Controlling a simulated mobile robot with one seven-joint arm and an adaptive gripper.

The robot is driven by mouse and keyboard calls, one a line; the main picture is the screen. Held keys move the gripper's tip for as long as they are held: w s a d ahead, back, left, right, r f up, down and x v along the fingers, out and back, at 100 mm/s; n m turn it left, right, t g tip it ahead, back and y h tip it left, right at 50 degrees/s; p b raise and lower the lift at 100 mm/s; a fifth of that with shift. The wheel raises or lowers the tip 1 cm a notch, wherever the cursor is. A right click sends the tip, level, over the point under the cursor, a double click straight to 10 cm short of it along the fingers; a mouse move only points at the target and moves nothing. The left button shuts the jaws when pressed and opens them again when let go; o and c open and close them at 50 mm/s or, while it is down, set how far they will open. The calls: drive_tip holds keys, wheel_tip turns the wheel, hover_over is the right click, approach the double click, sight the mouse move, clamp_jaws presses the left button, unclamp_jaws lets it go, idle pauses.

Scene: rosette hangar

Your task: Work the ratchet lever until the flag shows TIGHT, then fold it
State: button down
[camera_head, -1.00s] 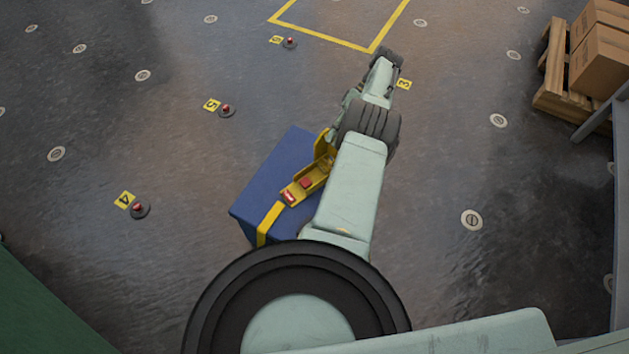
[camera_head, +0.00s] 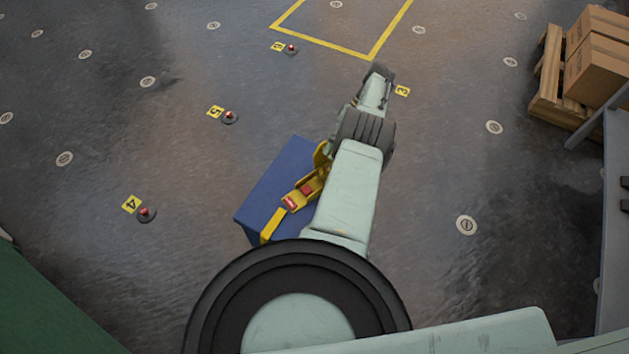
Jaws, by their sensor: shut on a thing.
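A blue crate (camera_head: 264,183) stands on the floor left of my arm, with a yellow strap (camera_head: 272,225) over it. The yellow ratchet (camera_head: 312,184) sits on its top. A red block (camera_head: 307,189) lies in the ratchet body. A small red flag with a pale mark (camera_head: 290,203) is at its near end; its lettering is too small to read. The yellow lever (camera_head: 321,154) stands raised at the ratchet's far end, partly behind my arm.
Numbered yellow floor tags with red-topped dark discs (camera_head: 146,214) stand to the left. A yellow outline (camera_head: 368,57) marks the floor at the back. Cartons (camera_head: 597,75) on a wooden pallet (camera_head: 549,85) stand at the right. The floor between is open.

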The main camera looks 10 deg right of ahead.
drive_tip(key=shift+s+a+r+p, duration=0.1)
drive_tip(key=shift+r+p, duration=0.35)
drive_tip(key=shift+p, duration=0.1)
drive_tip(key=s+a+h+p, duration=0.1)
drive_tip(key=p, duration=0.7)
drive_tip(key=shift+a+t, duration=0.2)
drive_tip(key=shift+t, duration=0.2)
drive_tip(key=shift+f, duration=0.25)
drive_tip(key=shift+a+p, duration=0.1)
drive_tip(key=shift+p, duration=0.2)
drive_tip(key=shift+s+a+f+t+h+p, duration=0.1)
drive_tip(key=shift+s+a+t+h+p, duration=0.3)
drive_tip(key=shift+a+h+p, duration=0.2)
drive_tip(key=shift+s+a+f+t+h+p, duration=0.1)
drive_tip(key=shift+s+a+t+h+p, duration=0.3)
drive_tip(key=shift+a, duration=0.3)
drive_tip(key=shift+s, duration=0.1)
